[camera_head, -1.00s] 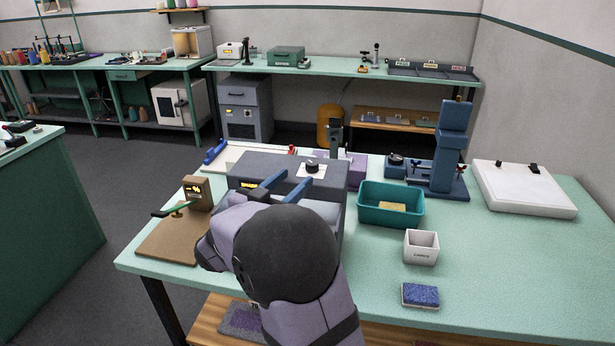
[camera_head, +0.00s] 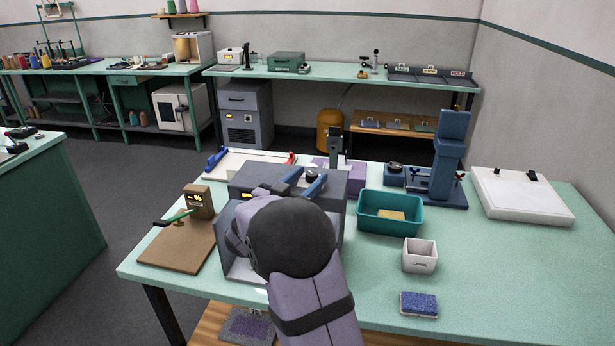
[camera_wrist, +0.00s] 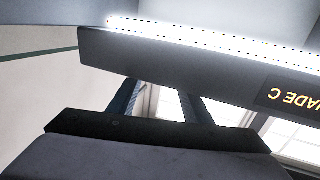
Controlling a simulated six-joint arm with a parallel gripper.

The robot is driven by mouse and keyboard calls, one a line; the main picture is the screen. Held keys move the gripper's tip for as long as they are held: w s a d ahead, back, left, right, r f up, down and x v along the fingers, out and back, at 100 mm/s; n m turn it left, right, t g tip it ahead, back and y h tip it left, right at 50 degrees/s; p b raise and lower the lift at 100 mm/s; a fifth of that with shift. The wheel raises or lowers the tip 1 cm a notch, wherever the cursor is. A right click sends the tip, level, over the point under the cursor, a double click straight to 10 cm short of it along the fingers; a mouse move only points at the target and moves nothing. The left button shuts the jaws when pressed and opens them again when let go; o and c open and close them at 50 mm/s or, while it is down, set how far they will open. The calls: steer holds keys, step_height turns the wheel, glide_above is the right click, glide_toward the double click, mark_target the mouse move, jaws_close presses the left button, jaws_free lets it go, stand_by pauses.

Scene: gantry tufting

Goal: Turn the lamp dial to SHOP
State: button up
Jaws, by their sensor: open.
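The grey lamp booth (camera_head: 243,177) stands on the near green bench, with an amber display on its front. Its dark round dial (camera_head: 312,172) sits on top. My gripper (camera_head: 314,175) is open, its two blue fingers reaching over the booth top. The fingertips are at the dial, one on each side of it as seen; contact cannot be told. The dial's pointer and setting marks are too small or covered to read. In the wrist view, the fingers (camera_wrist: 157,103) pass behind the booth's edge (camera_wrist: 180,62), so the tips and dial are hidden. The upside-down display (camera_wrist: 292,98) reads "ADE C".
A teal bin (camera_head: 372,222), a white cup (camera_head: 420,256) and a blue sponge-like block (camera_head: 419,303) lie to the right. A blue stand (camera_head: 447,160) is behind them. The front right bench is clear.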

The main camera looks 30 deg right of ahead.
steer(key=c, duration=1.1)
steer(key=shift+w+a+r+m+g+h+p, duration=0.1)
steer(key=shift+w+r+m+g+h+p, duration=0.15)
steer(key=shift+m+g+p, duration=0.35)
steer(key=shift+o, duration=0.2)
steer(key=shift+s+f+g+h, duration=0.1)
steer(key=shift+g+h, duration=0.15)
steer(key=shift+g, duration=0.35)
steer(key=o, duration=1.1)
steer(key=shift+c, duration=0.2)
steer(key=shift+f, duration=0.1)
